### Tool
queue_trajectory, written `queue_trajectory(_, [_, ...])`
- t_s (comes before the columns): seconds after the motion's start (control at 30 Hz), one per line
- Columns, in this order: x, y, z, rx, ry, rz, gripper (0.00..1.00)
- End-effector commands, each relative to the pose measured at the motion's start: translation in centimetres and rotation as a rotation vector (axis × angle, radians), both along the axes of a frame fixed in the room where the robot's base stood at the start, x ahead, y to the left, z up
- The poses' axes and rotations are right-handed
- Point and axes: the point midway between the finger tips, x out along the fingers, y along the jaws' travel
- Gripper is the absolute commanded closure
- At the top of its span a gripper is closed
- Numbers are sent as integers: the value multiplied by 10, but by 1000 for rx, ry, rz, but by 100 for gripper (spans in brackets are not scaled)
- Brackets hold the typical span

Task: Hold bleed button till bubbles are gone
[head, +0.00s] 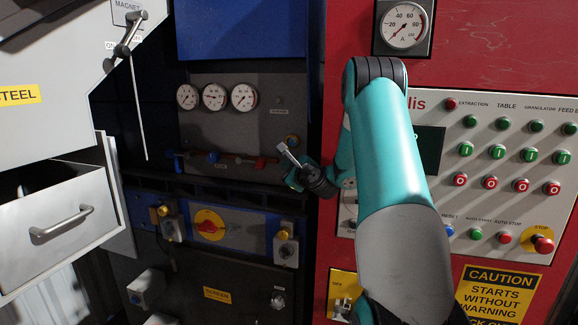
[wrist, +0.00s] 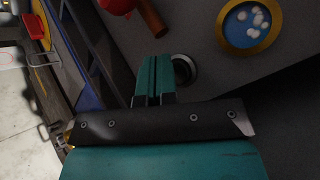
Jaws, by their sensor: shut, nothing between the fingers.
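My gripper (head: 285,150) is shut and empty, held close to the dark gauge panel (head: 215,130). In the wrist view its fingertips (wrist: 153,72) are together beside a round metallic button (wrist: 184,70) and overlap its left edge. I cannot tell whether they touch or press it. A brass-ringed sight glass (wrist: 250,22) is above and to the right in the wrist view; several white bubbles show in its blue liquid. In the head view the sight glass (head: 292,140) is small, just above the gripper, and the button is hidden behind the gripper.
Three gauges (head: 214,97) sit on the panel, above a row of blue and red valve handles (head: 225,158). A red handle (wrist: 118,5) and a copper pipe (wrist: 151,18) are near the fingertips. A red cabinet with a button panel (head: 495,170) stands right; a grey drawer (head: 55,215) sticks out left.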

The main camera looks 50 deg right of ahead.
Motion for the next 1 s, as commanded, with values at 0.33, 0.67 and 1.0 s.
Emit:
queue_trajectory(0.33, [0,-12,12,-27,-18,-14,100])
queue_trajectory(0.67, [0,-14,11,-26,-19,-13,100])
queue_trajectory(1.0, [0,-16,10,-25,-19,-14,100])
